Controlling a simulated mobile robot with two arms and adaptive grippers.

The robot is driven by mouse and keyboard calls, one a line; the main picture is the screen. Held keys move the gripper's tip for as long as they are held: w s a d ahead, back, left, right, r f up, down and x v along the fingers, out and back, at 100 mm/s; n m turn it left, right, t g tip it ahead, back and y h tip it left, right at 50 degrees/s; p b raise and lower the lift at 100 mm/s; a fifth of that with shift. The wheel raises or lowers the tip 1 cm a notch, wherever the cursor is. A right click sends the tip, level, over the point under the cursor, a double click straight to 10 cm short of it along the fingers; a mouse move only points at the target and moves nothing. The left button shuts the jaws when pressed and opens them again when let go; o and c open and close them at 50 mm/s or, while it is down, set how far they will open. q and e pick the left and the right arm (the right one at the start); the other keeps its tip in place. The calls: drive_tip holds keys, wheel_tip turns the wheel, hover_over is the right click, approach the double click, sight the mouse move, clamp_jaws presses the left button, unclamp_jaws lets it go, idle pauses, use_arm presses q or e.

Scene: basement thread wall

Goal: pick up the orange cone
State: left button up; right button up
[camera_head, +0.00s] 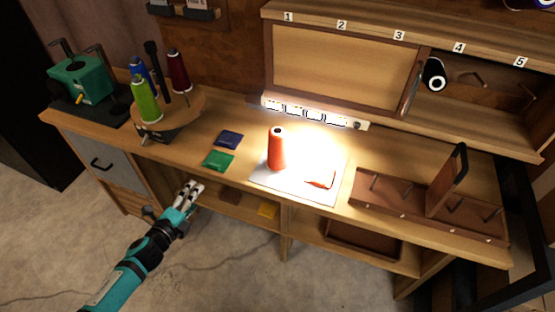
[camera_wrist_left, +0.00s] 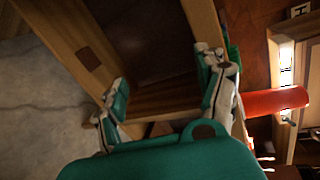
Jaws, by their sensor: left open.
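The orange cone (camera_head: 277,150) stands upright on a white mat (camera_head: 290,186) under the bright lamp in the head view. In the left wrist view the orange cone (camera_wrist_left: 275,102) lies sideways in the picture, to the right of my fingers. My left gripper (camera_head: 190,188) is in front of the bench's front edge, left of and nearer than the cone. In the left wrist view the left gripper (camera_wrist_left: 163,100) has its fingers spread with nothing between them. My right gripper does not show.
Green (camera_head: 218,160) and blue (camera_head: 229,139) squares lie left of the mat. A round stand (camera_head: 190,112) holds several thread cones. A brown rack (camera_head: 400,198) with an upright black-edged panel is at right. A shelf (camera_head: 235,205) runs below the bench top.

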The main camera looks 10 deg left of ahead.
use_arm(q)
drive_tip(key=w+d+r+m+t+h+b, duration=0.1)
drive_tip(key=d+r+m+h, duration=0.2)
drive_tip(key=r+m, duration=0.3)
drive_tip(key=w+d+r+m+h+b, duration=0.1)
drive_tip(key=d+r+m+h, duration=0.2)
drive_tip(key=r+m, duration=0.35)
drive_tip(key=m+g+h, duration=0.4)
drive_tip(key=m, duration=0.6)
approach(270, 138)
drive_tip(key=shift+m, duration=0.25)
drive_tip(key=p+x, duration=0.3)
drive_tip(key=x, duration=0.3)
drive_tip(key=shift+w+d+f, duration=0.1)
drive_tip(key=shift+w+d, duration=0.1)
drive_tip(key=shift+d, duration=0.15)
drive_tip(key=p+x, duration=0.1)
drive_tip(key=x, duration=0.4)
drive_tip(key=shift+w+d+f, duration=0.15)
drive_tip(key=shift+w, duration=0.2)
clamp_jaws()
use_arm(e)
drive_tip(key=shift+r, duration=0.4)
